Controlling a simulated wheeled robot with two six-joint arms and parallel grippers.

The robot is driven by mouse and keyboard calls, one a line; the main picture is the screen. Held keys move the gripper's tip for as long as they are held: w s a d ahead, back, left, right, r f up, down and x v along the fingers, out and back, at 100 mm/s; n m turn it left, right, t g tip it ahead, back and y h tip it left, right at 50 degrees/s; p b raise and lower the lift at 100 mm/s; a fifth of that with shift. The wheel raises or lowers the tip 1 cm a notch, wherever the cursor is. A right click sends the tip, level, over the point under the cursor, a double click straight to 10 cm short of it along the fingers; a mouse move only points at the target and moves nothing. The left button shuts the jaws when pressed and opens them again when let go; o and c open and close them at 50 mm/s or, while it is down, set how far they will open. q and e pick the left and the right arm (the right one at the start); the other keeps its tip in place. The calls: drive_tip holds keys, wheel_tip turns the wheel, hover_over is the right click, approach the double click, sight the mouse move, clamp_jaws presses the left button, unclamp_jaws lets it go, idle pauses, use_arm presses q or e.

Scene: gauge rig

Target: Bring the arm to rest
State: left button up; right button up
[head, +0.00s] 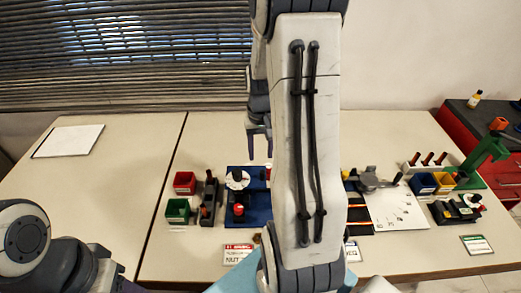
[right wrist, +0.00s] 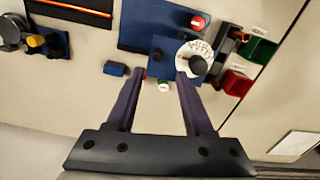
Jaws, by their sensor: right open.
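My right arm (head: 313,150) hangs down through the middle of the head view and hides part of the bench behind it. My right gripper (head: 259,148) shows to the left of that link, over the far part of the bench. In the right wrist view its two purple fingers (right wrist: 160,78) stand apart with nothing held between them. Beyond the fingertips is the blue gauge rig (right wrist: 150,35) with a white dial and black knob (right wrist: 197,66). My left arm (head: 45,250) is at the lower left, and its gripper is not visible.
Red bin (head: 184,183) and green bin (head: 177,210) stand left of the rig. A white marked plate (head: 395,208), a green stand (head: 485,160) and small bins are at the right. The left table (head: 85,195) is clear except for a white sheet (head: 68,141).

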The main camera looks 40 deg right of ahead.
drive_tip(key=shift+r, duration=0.5)
drive_tip(key=s+a+r+n, duration=0.1)
drive_tip(key=a+r+n, duration=0.2)
drive_tip(key=a, duration=0.7)
drive_tip(key=s+a+r+n, duration=0.15)
drive_tip(key=a+n, duration=0.25)
drive_tip(key=a, duration=0.7)
drive_tip(key=s+a+r+n+y, duration=0.1)
drive_tip(key=s+a+r+n, duration=0.1)
drive_tip(key=s+a+n, duration=0.4)
drive_tip(key=s+a, duration=0.5)
drive_tip(key=s, duration=0.2)
drive_tip(key=shift+r+n, duration=0.25)
drive_tip(key=shift+n, duration=0.15)
